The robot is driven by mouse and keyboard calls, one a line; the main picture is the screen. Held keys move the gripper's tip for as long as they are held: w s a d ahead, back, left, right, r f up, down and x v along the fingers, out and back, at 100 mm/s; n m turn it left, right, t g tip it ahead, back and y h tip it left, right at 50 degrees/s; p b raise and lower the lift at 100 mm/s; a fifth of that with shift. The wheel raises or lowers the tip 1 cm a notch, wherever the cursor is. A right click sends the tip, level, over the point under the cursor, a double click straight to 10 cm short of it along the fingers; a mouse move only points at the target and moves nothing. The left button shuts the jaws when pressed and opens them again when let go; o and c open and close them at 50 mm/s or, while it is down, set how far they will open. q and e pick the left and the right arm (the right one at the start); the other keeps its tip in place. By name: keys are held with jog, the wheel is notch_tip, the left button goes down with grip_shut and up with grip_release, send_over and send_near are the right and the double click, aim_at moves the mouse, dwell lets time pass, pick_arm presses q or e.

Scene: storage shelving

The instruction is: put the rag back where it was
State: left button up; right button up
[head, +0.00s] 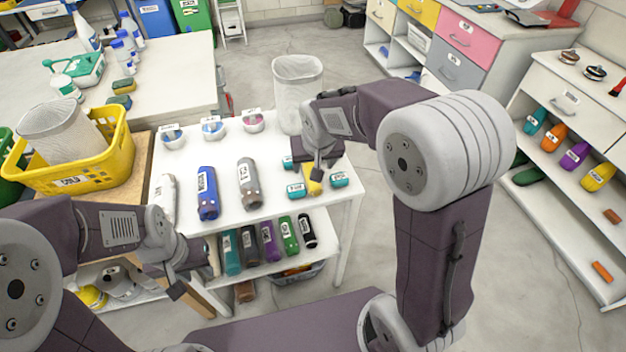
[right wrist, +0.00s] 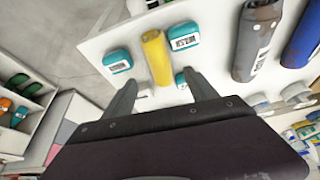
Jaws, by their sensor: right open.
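A rolled yellow rag (head: 314,187) lies on the white table (head: 275,207) near its right edge, partly hidden by my right gripper (head: 317,168). In the right wrist view the yellow rag (right wrist: 157,58) lies ahead of and between the two spread fingers of my right gripper (right wrist: 160,92). The fingers are open and empty. A blue roll (head: 207,192) and a grey roll (head: 249,184) lie further left on the table, with a white roll beside them. My left gripper (head: 190,272) is low at the table's front left; its jaw opening is unclear.
Small teal-labelled blocks (head: 340,180) sit around the yellow rag. Several rolls lie on the lower shelf (head: 260,268). A wire bin (head: 297,85) stands behind the table. A yellow basket (head: 70,178) is at left. Shelving at right holds colored rolls, including a yellow one (head: 598,177).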

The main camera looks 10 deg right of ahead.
aim_at(311, 165)
jog(key=shift+x, duration=0.85)
jog(key=b+x, duration=0.1)
jog(key=x, duration=0.3)
jog(key=shift+w, duration=0.15)
jog(key=shift+w+f, duration=0.3)
jog(key=shift+f, duration=0.1)
jog(key=shift+s+r, duration=0.1)
jog(key=shift+c, duration=1.2)
grip_shut()
jog(key=shift+r+p, duration=0.7)
jog(key=shift+r, duration=1.45)
jog(key=s+d+r+p, duration=0.1)
jog(key=s+d+r, duration=0.5)
jog(key=s+d, duration=0.2)
jog(key=shift+s+r, duration=0.25)
jog(key=shift+r, duration=0.1)
